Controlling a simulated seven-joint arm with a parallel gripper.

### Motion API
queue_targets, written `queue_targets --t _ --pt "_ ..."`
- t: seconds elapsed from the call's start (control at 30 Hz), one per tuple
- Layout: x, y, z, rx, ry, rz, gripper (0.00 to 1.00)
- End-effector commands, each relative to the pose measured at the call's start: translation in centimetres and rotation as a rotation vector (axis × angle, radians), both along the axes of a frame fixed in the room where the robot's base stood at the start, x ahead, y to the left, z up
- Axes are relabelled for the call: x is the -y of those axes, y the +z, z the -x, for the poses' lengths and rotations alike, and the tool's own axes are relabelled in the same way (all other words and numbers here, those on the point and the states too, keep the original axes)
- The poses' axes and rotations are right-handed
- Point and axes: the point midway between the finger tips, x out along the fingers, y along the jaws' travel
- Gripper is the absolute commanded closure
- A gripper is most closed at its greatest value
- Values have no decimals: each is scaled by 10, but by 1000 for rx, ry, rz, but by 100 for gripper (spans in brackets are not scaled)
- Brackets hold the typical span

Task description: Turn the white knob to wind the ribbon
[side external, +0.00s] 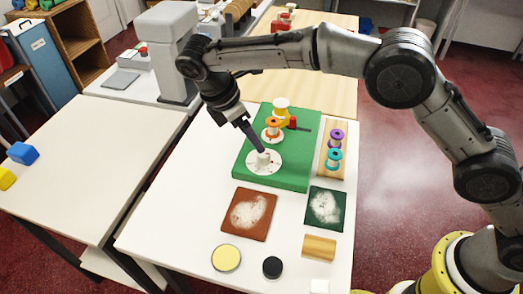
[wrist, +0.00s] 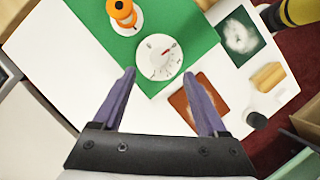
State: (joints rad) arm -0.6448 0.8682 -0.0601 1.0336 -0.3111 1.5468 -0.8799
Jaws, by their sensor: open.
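The white knob (side external: 264,167) is a round dial lying flat on a green board (side external: 240,172), with a raised middle. In the wrist view the knob (wrist: 150,62) shows a red pointer mark and dark tick marks. My gripper (side external: 259,148) is just above the knob in the side view, fingers pointing down. In the wrist view my gripper (wrist: 158,74) has its purple fingers apart, with nothing between them; the knob appears beyond the tips. I cannot tell if a finger touches it. An orange ribbon spool (side external: 272,130) stands behind the knob, also seen in the wrist view (wrist: 122,11).
A yellow spool (side external: 281,112) and a red piece (side external: 292,122) are farther back on the board. A wooden rack with purple (side external: 336,138) and teal (side external: 334,160) spools stands right. Brown (side external: 249,214) and green (side external: 325,207) swatches, a yellow-topped tin (side external: 226,258) and a black disc (side external: 272,267) lie in front.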

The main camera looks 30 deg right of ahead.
Motion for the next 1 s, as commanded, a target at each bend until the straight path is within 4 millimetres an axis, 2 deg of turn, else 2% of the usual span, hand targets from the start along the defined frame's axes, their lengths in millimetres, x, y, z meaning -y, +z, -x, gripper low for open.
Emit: queue_targets --t 0.2,0.4,0.6,0.87,1.0 --pt "17 -39 0 -1 -2 2 25" --pt "27 -64 0 1 -2 0 25" --pt "31 -74 0 2 -1 0 25" --pt "32 -75 0 3 -1 -1 25" --pt "31 -74 0 3 -1 -1 48"
